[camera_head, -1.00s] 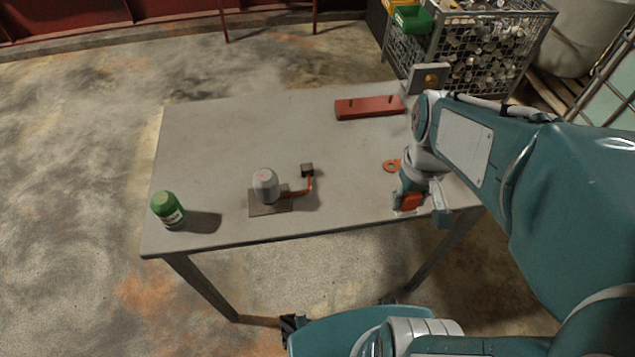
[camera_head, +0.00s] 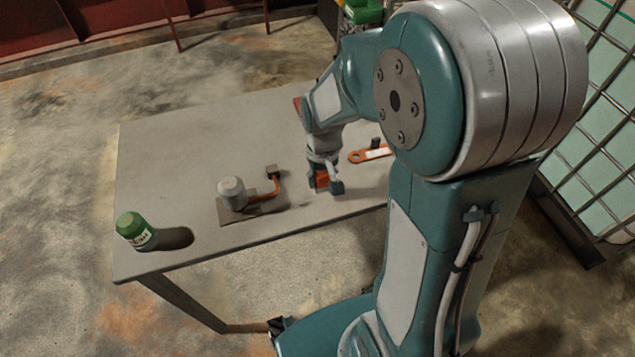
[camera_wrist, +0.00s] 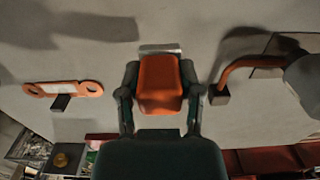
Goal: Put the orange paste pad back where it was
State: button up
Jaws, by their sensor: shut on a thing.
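The orange paste pad (camera_wrist: 160,82) is between the two fingers of my gripper (camera_wrist: 161,95) in the wrist view, and the fingers are shut on its sides. In the head view the orange pad (camera_head: 321,179) shows at the end of my gripper (camera_head: 324,184), over the right part of the grey table (camera_head: 200,135). A small pale strip (camera_wrist: 160,48) shows just beyond the pad. I cannot tell whether the pad touches the table.
A grey cylinder (camera_head: 232,193) on a flat plate, with an orange bent bar (camera_head: 267,190), stands left of my gripper. An orange flat link (camera_head: 371,153) lies to the right. A green can (camera_head: 133,230) stands at the left corner. Table space between is clear.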

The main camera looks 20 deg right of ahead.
aim_at(319, 187)
jog(key=shift+w+d+f, duration=0.1)
jog(key=shift+w+f, duration=0.1)
jog(key=shift+f, duration=0.1)
notch_tip(319, 187, down, 2)
jog(key=shift+w+f, duration=0.1)
jog(key=shift+f, duration=0.5)
jog(key=shift+a+f, duration=0.15)
jog(key=shift+a, duration=0.2)
jog(key=o, duration=1)
jog(key=shift+d, duration=0.25)
jog(key=shift+a, duration=0.15)
